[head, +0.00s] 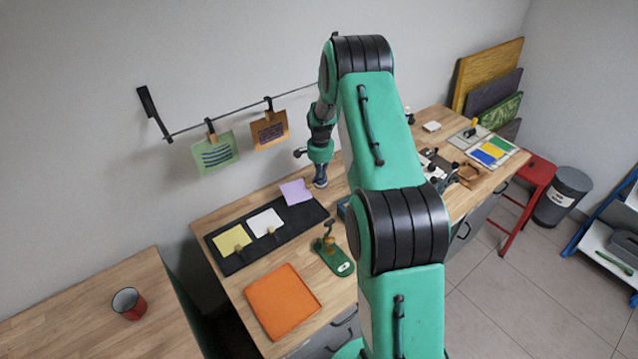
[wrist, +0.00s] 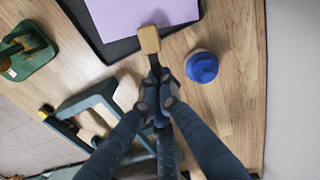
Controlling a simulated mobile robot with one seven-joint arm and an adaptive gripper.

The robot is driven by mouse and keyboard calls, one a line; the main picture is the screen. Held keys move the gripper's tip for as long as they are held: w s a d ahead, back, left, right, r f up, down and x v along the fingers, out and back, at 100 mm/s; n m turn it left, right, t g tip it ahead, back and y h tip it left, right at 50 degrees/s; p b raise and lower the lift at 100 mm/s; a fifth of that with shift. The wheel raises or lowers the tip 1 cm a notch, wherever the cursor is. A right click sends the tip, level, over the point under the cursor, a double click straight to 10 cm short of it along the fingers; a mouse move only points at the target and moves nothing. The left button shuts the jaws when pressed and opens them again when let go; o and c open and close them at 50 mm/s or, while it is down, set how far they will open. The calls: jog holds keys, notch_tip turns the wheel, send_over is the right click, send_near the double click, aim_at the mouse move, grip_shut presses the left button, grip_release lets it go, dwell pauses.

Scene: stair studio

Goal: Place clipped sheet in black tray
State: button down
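The lilac sheet (head: 296,192) is at the right end of the long black tray (head: 276,245), partly past its back edge in the head view. In the wrist view the sheet (wrist: 140,14) covers part of the black tray (wrist: 125,48). A wooden-ended clip (wrist: 149,40) meets the sheet's near edge. My gripper (wrist: 157,92) has its fingers close together around the clip's dark stem. I cannot tell whether the sheet rests on the tray or hangs just above it. A yellow sheet (head: 231,239) and a white sheet (head: 265,222), each with a clip, lie in the tray.
Green (head: 214,153) and orange (head: 269,131) sheets hang from a wall rail. A green stand (head: 334,255) and an orange tray (head: 282,301) are in front of the black tray. A blue round object (wrist: 201,67) stands right of my gripper in the wrist view.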

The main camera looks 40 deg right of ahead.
aim_at(321, 197)
jog(key=shift+f, duration=0.1)
jog(key=shift+f+b, duration=1.1)
jog(key=shift+f, duration=2.2)
jog(key=shift+f+b, duration=0.35)
jog(key=shift+f, duration=0.2)
jog(key=c, duration=1.9)
grip_release()
jog(key=shift+o, duration=0.2)
jog(key=shift+a+r, duration=0.1)
jog(key=shift+r, duration=5.9)
jog(key=shift+r, duration=0.1)
